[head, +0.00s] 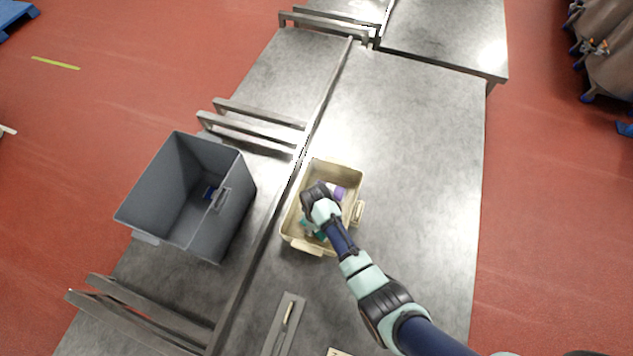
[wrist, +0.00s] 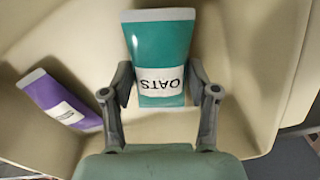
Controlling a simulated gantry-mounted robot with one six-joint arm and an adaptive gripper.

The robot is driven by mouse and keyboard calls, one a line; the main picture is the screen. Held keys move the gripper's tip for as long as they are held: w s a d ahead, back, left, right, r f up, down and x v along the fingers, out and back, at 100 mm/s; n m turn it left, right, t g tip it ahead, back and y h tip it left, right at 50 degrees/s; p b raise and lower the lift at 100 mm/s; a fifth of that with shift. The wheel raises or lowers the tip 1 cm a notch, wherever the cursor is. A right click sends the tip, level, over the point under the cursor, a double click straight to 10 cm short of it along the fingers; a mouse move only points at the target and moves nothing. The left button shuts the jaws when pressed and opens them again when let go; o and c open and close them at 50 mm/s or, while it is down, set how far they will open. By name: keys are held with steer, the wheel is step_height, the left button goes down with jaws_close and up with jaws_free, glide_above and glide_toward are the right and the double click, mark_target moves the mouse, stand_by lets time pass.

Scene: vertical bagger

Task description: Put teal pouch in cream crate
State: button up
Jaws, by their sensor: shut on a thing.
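The cream crate (head: 291,222) stands on the metal table, near the middle of the head view. Its pale inside walls (wrist: 245,70) fill most of the wrist view. The teal pouch (wrist: 160,52), with a white label reading OATS, is between the two fingers of my gripper (wrist: 162,98). The fingers are shut on its lower part. In the head view my gripper (head: 312,228) is over the crate, and a bit of teal shows below it. I cannot tell whether the pouch touches the crate floor. A purple pouch (wrist: 60,102) lies inside the crate, left of my gripper in the wrist view.
A deep grey bin (head: 170,190) stands left of the crate, with a small blue thing inside. A metal rail (head: 262,240) runs between them. A narrow grey tray (head: 283,325) with a thin tan thing lies nearer. The table right of the crate is clear.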

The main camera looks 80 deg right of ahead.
steer(key=shift+f, duration=0.1)
steer(key=o, duration=1.2)
steer(key=shift+o, duration=0.2)
step_height(320, 180, up, 12)
steer(key=p, duration=0.1)
